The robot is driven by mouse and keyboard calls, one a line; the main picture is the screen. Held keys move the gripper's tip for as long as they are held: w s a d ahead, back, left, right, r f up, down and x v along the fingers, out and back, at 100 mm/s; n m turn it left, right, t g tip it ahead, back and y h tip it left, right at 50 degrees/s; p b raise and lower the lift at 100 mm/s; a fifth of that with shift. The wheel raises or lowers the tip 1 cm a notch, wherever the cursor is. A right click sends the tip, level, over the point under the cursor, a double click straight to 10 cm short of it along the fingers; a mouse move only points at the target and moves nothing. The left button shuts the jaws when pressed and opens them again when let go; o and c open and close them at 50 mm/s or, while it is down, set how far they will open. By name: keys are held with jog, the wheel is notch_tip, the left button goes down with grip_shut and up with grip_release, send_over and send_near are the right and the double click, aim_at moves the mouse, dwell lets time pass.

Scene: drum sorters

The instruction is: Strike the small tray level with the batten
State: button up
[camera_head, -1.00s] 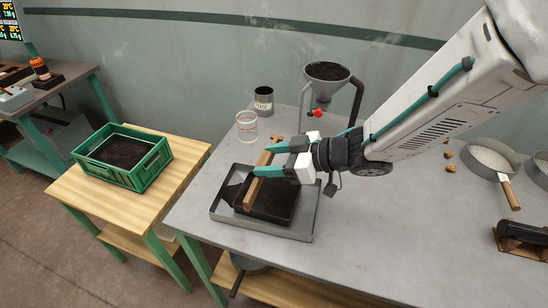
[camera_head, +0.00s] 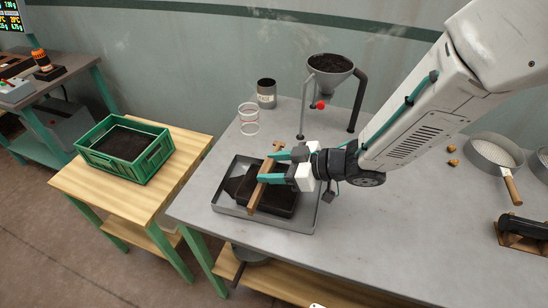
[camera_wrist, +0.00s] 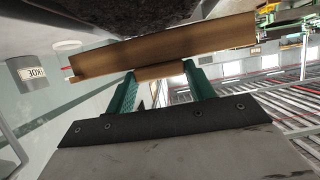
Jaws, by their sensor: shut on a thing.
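The small tray (camera_head: 284,207) is dark and filled with dark soil. It sits inside a larger grey tray (camera_head: 262,222) on the grey bench. My gripper (camera_head: 265,168) is shut on the wooden batten (camera_head: 262,188), its teal fingers reaching in from the right. The batten lies lengthwise over the left part of the small tray. In the wrist view the batten (camera_wrist: 170,45) crosses above the fingers (camera_wrist: 160,92), with dark soil (camera_wrist: 130,12) beyond it. Some soil lies left of the batten. Whether the batten touches the soil or rim is unclear.
A clear beaker (camera_head: 248,118), a labelled grey can (camera_head: 266,94) and a soil-filled funnel on a stand (camera_head: 331,66) stand behind the trays. A green crate (camera_head: 124,152) of soil is on the wooden table at left. Sieves (camera_head: 492,155) stand at right. The bench front is clear.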

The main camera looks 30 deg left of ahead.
jog(key=shift+f, duration=0.95)
jog(key=shift+w+d, duration=0.1)
jog(key=shift+d, duration=0.2)
jog(key=d, duration=0.3)
jog(key=shift+w+d, duration=0.2)
jog(key=a+r, duration=0.4)
jog(key=r, duration=0.3)
jog(key=shift+s, duration=0.3)
jog(key=shift+f, duration=0.15)
